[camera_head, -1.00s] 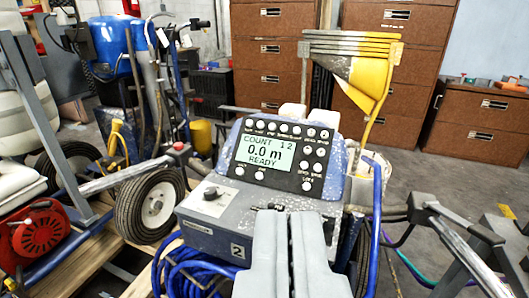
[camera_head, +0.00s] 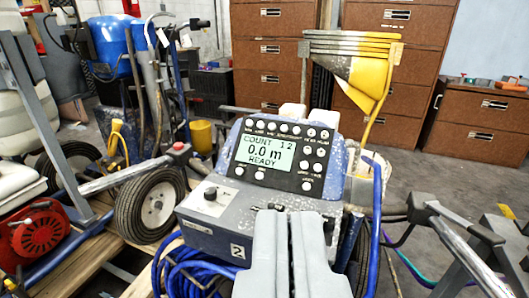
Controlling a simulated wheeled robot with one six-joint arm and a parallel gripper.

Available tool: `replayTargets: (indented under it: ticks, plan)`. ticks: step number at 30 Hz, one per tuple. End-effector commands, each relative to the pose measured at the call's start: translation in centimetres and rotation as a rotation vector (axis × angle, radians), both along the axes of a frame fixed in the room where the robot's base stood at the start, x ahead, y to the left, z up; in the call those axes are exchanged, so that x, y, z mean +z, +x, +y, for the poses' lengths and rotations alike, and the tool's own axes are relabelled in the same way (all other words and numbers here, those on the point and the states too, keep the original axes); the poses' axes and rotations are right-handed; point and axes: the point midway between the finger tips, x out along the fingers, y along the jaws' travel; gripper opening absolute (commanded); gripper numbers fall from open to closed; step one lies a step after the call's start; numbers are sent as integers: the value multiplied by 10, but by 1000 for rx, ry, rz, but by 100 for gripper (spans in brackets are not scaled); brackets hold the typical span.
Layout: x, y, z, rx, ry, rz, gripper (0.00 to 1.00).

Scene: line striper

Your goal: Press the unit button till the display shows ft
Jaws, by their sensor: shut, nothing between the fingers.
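The line striper's control panel (camera_head: 290,183) is tilted toward me in the middle of the view, with several round white buttons along its top, right side and bottom. Its display (camera_head: 265,154) reads "COUNT 12", "0.0 m" and "READY". The button labels are too small to read surely, so I cannot tell which one is the unit button. My gripper (camera_head: 288,215) is shut and empty at the bottom middle. In the picture it lies below the panel and overlaps the grey box under it; it covers none of the buttons.
A black knob (camera_head: 211,194) sits on the grey box left of my gripper. A blue hose coil (camera_head: 195,268) hangs below it. A yellow funnel (camera_head: 368,80) rises behind the panel on the right. Brown drawer cabinets (camera_head: 265,45) stand behind. Metal handlebars (camera_head: 450,235) flank the right side.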

Motion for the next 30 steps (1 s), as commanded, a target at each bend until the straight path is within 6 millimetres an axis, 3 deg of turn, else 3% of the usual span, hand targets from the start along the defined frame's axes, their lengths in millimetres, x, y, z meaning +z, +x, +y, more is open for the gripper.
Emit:
replayTargets:
  ticks: [17, 23, 30]
  plan:
    - [0, 5, 0, -1, 13, 2, 0]
    - [0, 34, 0, -7, 98, 10, 0]
    - [-2, 87, 4, -6, 258, 21, 0]
